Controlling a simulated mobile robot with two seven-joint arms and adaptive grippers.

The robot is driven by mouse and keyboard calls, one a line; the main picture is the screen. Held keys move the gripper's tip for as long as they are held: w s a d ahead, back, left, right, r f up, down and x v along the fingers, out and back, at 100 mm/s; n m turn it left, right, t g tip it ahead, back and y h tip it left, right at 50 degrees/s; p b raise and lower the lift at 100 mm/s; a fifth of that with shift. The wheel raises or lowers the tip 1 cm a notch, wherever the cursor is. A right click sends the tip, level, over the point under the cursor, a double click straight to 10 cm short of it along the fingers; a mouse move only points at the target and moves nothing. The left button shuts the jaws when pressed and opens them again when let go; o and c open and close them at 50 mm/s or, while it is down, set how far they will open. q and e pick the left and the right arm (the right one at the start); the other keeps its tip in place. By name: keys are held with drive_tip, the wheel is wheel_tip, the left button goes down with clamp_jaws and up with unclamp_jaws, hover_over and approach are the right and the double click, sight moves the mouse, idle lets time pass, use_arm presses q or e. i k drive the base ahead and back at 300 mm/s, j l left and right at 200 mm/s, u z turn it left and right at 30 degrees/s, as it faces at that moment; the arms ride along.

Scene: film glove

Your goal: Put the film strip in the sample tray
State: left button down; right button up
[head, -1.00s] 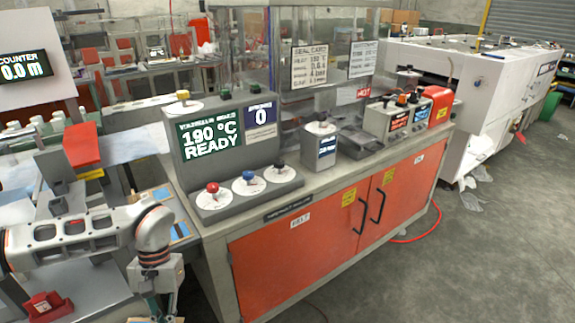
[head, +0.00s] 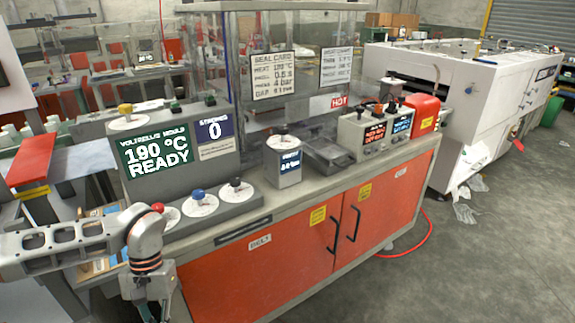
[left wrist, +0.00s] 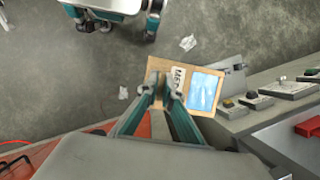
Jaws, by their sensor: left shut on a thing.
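My left gripper (left wrist: 167,94) is shut on a flat tan piece (left wrist: 232,94) with a blue patch and a white label, seen in the left wrist view. It looks like the film strip in a tan frame. It is held above the grey floor, beside the bench edge. In the head view my left gripper (head: 150,304) is at the bottom left in front of the orange cabinet; its fingertips and load are cut off. A shallow grey tray-like thing (head: 328,157) stands on the bench; I cannot tell whether it is the sample tray. My right gripper is not in view.
The orange-doored bench (head: 300,238) carries a control console (head: 165,165), a gauge box (head: 283,160) and a display box (head: 378,132). A white machine (head: 440,100) stands beyond it. A red hose (head: 415,250) lies on the floor. The grey floor at the right is mostly clear.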

sight(328, 149)
drive_tip(key=i+l+u, duration=0.2)
drive_tip(key=l, duration=0.55)
drive_tip(key=i+l+u, duration=0.2)
drive_tip(key=l, duration=0.6)
drive_tip(key=i+l+u, duration=0.2)
drive_tip(key=l, duration=0.65)
drive_tip(key=l+u, duration=0.25)
drive_tip(key=l, duration=0.55)
drive_tip(key=l+u, duration=0.35)
drive_tip(key=l, duration=1.8)
